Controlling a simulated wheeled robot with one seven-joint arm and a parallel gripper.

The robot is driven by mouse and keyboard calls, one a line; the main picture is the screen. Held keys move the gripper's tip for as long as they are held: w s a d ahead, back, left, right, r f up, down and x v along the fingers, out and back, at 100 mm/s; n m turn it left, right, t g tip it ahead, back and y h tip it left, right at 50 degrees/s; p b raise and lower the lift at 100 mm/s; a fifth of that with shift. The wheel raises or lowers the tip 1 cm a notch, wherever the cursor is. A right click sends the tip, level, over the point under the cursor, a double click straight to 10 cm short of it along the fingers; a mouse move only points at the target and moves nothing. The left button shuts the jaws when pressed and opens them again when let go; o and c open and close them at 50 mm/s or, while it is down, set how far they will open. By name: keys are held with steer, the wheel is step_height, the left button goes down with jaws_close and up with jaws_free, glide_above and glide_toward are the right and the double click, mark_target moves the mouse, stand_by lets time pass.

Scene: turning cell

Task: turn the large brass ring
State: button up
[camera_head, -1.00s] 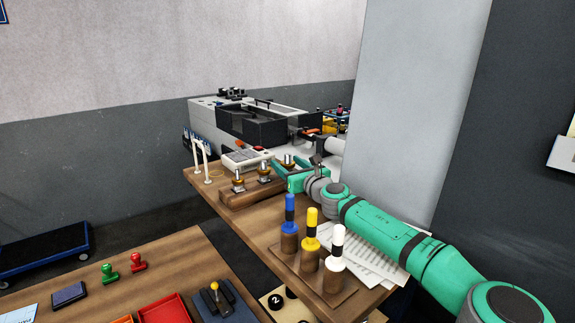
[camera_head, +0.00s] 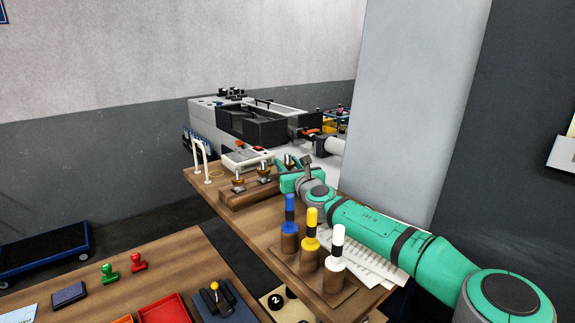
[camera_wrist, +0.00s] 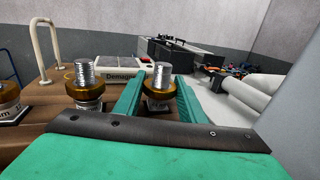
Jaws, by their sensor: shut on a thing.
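Three brass rings sit on threaded metal studs along a wooden block (camera_head: 236,200). In the wrist view the right ring (camera_wrist: 160,86) lies between the teal fingers of my gripper (camera_wrist: 160,76), which is shut on it. The middle ring (camera_wrist: 84,84) and the left ring (camera_wrist: 8,92), cut by the picture edge, are free of the gripper. Labels under the rings are only partly readable, and I cannot tell for sure which ring is largest. In the head view my gripper (camera_head: 290,178) partly hides the right ring.
A labelled grey-white box (camera_wrist: 115,72) stands behind the rings, with white hooped posts (camera_head: 200,160) to the left. A grey machine (camera_head: 245,118) stands further back. Blue, yellow and white-topped pegs (camera_head: 311,240) stand near my arm. A grey pillar (camera_head: 410,110) is close on the right.

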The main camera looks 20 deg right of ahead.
steer(key=shift+m+h, duration=1.2)
steer(key=shift+h, duration=0.7)
steer(key=o, duration=1)
steer(key=shift+o, duration=0.2)
steer(key=shift+d+n+y, duration=0.1)
steer(key=shift+n+y, duration=0.2)
steer(key=shift+y, duration=0.1)
